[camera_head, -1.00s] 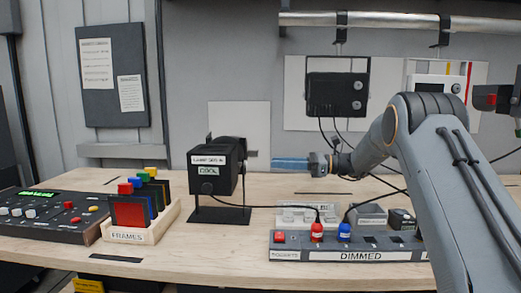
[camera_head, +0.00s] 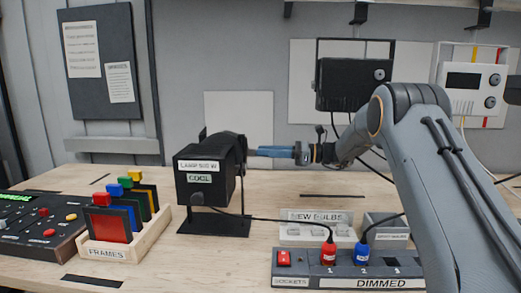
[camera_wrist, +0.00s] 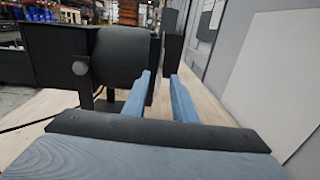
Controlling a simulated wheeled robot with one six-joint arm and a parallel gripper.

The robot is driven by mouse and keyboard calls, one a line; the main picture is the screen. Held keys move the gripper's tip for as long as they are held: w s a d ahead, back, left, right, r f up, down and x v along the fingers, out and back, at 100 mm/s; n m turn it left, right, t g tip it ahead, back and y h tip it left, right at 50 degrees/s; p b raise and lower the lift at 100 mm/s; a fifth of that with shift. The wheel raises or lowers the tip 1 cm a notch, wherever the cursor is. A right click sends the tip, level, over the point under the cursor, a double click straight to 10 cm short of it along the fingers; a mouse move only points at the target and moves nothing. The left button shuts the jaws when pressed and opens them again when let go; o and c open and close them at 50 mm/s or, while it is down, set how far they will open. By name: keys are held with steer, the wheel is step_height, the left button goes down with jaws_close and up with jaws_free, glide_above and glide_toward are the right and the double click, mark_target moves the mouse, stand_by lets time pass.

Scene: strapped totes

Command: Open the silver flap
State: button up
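A black box lamp (camera_head: 208,172) with a label reading "COOL" stands on its black stand on the bench. My gripper (camera_head: 254,154) is level with its right-hand end, its blue fingers pointing at the lamp. In the wrist view my gripper (camera_wrist: 161,76) is open, with a clear gap between the fingers. A dark upright plate (camera_wrist: 154,68) at the lamp's front end shows just beyond the left finger; I cannot tell whether they touch. Another dark plate (camera_wrist: 174,42) stands farther on. No flap shows clearly as silver in either view.
A wooden rack of colored frames (camera_head: 120,247) and a control panel (camera_head: 35,230) lie left of the lamp. The socket strip (camera_head: 345,270) with red and blue plugs is at front right. A cable runs from the lamp to it. Pale wall boards (camera_wrist: 275,75) stand close on the right.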

steer(key=shift+a, duration=1.05)
steer(key=shift+c, duration=0.4)
jaws_close()
stand_by(0.3)
